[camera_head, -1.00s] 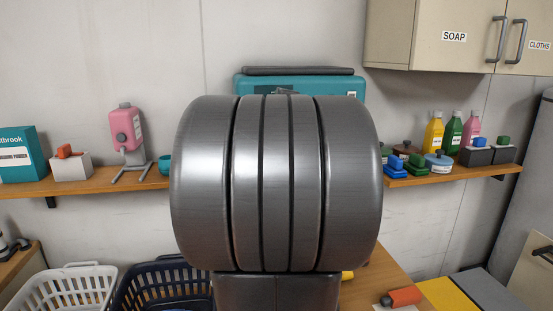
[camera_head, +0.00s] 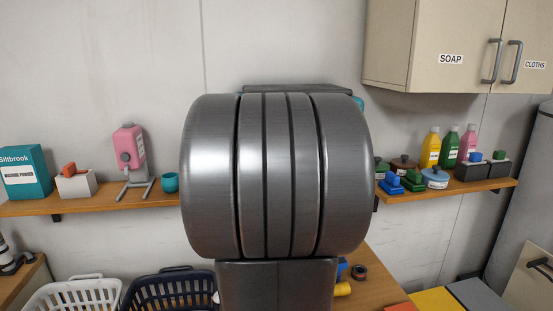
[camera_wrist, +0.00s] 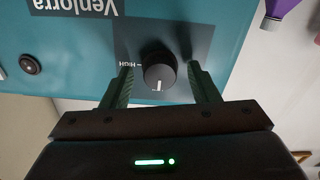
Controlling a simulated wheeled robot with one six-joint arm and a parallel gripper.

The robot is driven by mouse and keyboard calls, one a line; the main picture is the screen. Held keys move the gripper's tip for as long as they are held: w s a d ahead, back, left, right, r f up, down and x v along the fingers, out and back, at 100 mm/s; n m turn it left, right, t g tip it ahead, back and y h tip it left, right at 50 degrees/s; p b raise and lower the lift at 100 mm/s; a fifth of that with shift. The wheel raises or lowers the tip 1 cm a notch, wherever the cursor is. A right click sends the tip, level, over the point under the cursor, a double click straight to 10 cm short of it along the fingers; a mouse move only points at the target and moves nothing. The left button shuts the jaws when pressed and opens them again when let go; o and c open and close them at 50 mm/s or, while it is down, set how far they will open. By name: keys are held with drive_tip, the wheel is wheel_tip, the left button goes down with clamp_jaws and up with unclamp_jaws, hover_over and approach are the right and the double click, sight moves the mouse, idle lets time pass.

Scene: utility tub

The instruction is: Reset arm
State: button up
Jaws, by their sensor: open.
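In the wrist view, my gripper (camera_wrist: 160,67) is open, with its two dark green fingers apart on either side of a black round dial (camera_wrist: 159,74). I cannot tell whether either finger touches the dial. The dial sits on a dark panel of a teal unit (camera_wrist: 228,12) marked "Venlorra", with a "HIGH" label beside the dial. In the head view, my large grey arm link fills the middle and hides my gripper and nearly all of the teal unit. Only a teal edge (camera_head: 358,102) and the dark top (camera_head: 297,89) show.
A shelf (camera_head: 100,203) holds a teal box (camera_head: 25,172), a pink dispenser (camera_head: 129,149) and a teal cup (camera_head: 170,182). Bottles and brushes stand on the right shelf (camera_head: 450,195). A cabinet (camera_head: 415,45) overhangs right. White (camera_head: 72,296) and navy baskets (camera_head: 170,290) sit below.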

drive_tip(key=shift+m+p, duration=0.3)
drive_tip(key=shift+m, duration=0.6)
